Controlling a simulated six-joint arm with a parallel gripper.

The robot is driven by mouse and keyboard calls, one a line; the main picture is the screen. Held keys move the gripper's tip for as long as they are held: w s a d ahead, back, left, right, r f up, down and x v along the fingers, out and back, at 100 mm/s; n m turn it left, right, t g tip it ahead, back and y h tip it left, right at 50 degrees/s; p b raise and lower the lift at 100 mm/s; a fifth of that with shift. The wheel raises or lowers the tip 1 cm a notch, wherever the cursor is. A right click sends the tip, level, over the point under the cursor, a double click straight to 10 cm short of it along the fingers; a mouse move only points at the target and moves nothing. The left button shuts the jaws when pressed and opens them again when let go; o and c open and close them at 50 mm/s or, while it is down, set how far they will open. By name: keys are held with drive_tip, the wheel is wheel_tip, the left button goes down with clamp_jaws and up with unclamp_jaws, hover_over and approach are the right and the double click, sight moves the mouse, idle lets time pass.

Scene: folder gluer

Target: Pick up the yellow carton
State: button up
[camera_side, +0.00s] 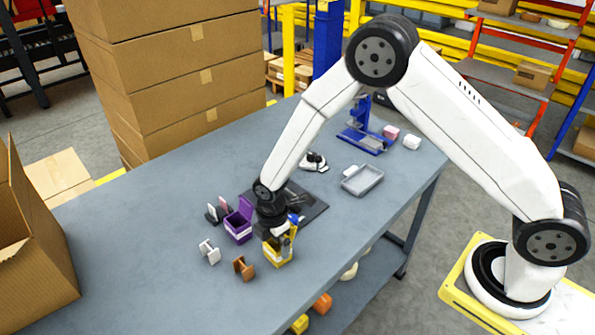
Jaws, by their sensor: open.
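The yellow carton (279,257) stands on the grey table near its front edge, with a pale patch on its front. My gripper (284,245) points down right over it, and the fingers overlap the carton in the picture. The gripper is open. Its wrist hides the carton's upper left part. I cannot tell whether the fingers touch the carton.
A purple open box (239,225) stands close left of the carton. A brown piece (244,268) and a white piece (209,252) lie nearby on the table (130,245). A dark mat (312,206) lies behind the wrist. A grey tray (362,180) is farther right.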

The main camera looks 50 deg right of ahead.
sight(275, 249)
drive_tip(key=shift+f, duration=1.65)
drive_tip(key=shift+c, duration=0.2)
drive_tip(key=c, duration=1)
drive_tip(key=shift+o, duration=0.2)
drive_tip(key=shift+r, duration=0.1)
drive_tip(key=shift+r, duration=0.75)
drive_tip(key=s+d+r, duration=0.3)
drive_tip(key=s+r, duration=0.8)
drive_tip(key=s, duration=0.2)
drive_tip(key=shift+s+r, duration=0.15)
drive_tip(key=shift+s, duration=0.2)
